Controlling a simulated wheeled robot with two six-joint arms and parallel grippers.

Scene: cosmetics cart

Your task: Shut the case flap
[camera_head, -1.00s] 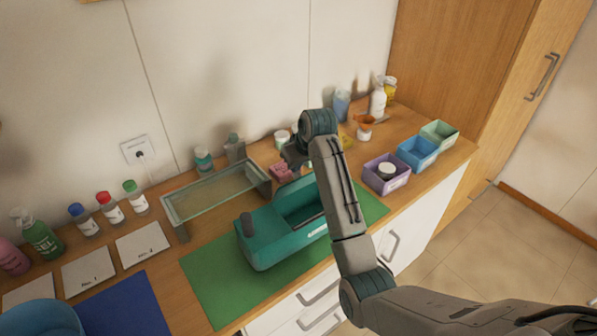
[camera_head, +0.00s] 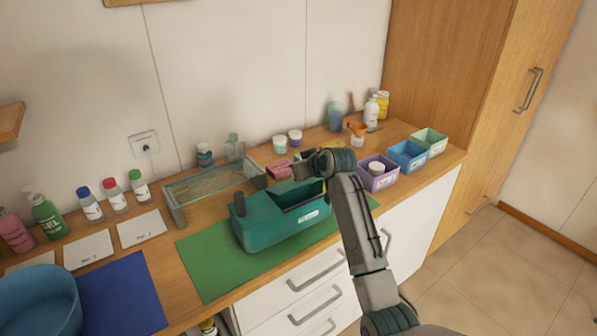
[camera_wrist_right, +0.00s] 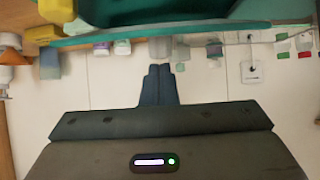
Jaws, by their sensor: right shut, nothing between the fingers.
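The teal case (camera_head: 268,228) sits on a green mat (camera_head: 205,266), its opening facing up on the right side and a dark knob at its left end. My right gripper (camera_head: 302,170) is just above and behind the case's right end, shut and empty. In the right wrist view the shut fingers (camera_wrist_right: 158,84) point toward a long teal edge of the case (camera_wrist_right: 120,37). I cannot tell whether that edge is the flap or the rim, or whether the fingers touch it. My arm hides part of the case's right end. My left gripper is not in view.
A glass-topped stand (camera_head: 176,212) is behind the case on the left. A pink block (camera_head: 279,170) lies behind it. A purple bin (camera_head: 384,182), a blue bin (camera_head: 407,163) and a green bin (camera_head: 431,148) stand on the right. The mat's front left is clear.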

